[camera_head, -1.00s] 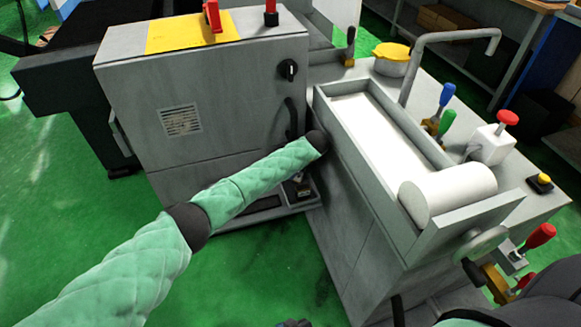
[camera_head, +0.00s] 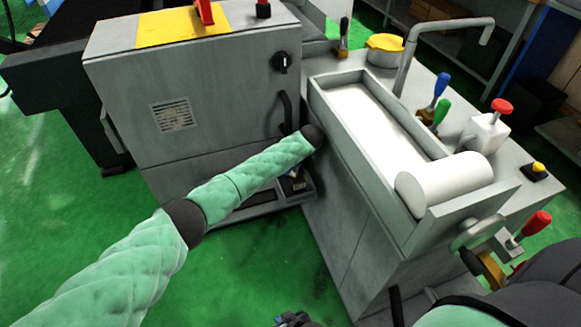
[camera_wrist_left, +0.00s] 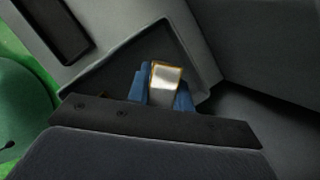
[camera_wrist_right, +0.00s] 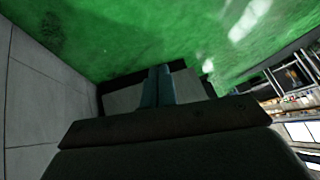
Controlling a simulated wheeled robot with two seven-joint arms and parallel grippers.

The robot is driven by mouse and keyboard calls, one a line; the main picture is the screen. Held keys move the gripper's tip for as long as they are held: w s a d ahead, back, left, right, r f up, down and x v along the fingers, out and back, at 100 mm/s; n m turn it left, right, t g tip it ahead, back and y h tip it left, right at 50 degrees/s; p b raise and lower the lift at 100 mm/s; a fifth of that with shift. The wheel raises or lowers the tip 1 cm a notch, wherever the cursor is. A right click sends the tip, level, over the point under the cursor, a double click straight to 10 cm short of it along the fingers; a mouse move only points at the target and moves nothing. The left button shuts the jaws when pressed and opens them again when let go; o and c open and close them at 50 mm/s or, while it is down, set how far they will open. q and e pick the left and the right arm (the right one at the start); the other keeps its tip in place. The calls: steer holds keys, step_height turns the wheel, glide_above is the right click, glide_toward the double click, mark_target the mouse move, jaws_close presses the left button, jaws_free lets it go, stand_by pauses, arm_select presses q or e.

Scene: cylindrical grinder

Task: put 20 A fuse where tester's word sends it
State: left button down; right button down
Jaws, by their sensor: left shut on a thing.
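My left gripper (camera_head: 294,184) is low between the grey cabinet and the white-bedded machine, over a ledge with a dark recess. In the left wrist view its blue fingers (camera_wrist_left: 163,92) are shut on a small silvery piece with yellow edges (camera_wrist_left: 166,76), held above or in the dark recess (camera_wrist_left: 187,58). No marking is legible, so I cannot tell whether it is the 20 A fuse. My right gripper (camera_head: 293,320) is at the bottom edge of the head view. In the right wrist view its fingers (camera_wrist_right: 157,85) are together with nothing visible between them. I cannot make out a tester.
The grey cabinet (camera_head: 215,90) stands left of the machine (camera_head: 330,215). On the machine are a white roller (camera_head: 445,182), a yellow-lidded pot (camera_head: 385,50), several coloured handles and a bent pipe (camera_head: 445,25). Green floor (camera_head: 230,285) is open in front.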

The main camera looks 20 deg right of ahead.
arm_select(q)
steer(key=shift+f, duration=0.25)
arm_select(e)
steer(key=shift+f, duration=0.2)
arm_select(q)
steer(key=c, duration=1.2)
jaws_free()
steer(key=shift+o, duration=0.2)
arm_select(e)
steer(key=shift+f, duration=0.1)
arm_select(q)
steer(key=shift+r, duration=0.25)
steer(key=v, duration=0.5)
steer(key=shift+d+r, duration=0.15)
steer(key=shift+r, duration=0.15)
steer(key=shift+v, duration=0.85)
arm_select(e)
steer(key=shift+s+f+t, duration=0.15)
steer(key=shift+s+f, duration=0.05)
steer(key=shift+f, duration=0.45)
steer(key=shift+s+f+t, duration=0.15)
steer(key=shift+f, duration=0.45)
arm_select(q)
steer(key=shift+s+f, duration=0.1)
steer(key=shift+s, duration=0.1)
arm_select(e)
steer(key=shift+s, duration=0.1)
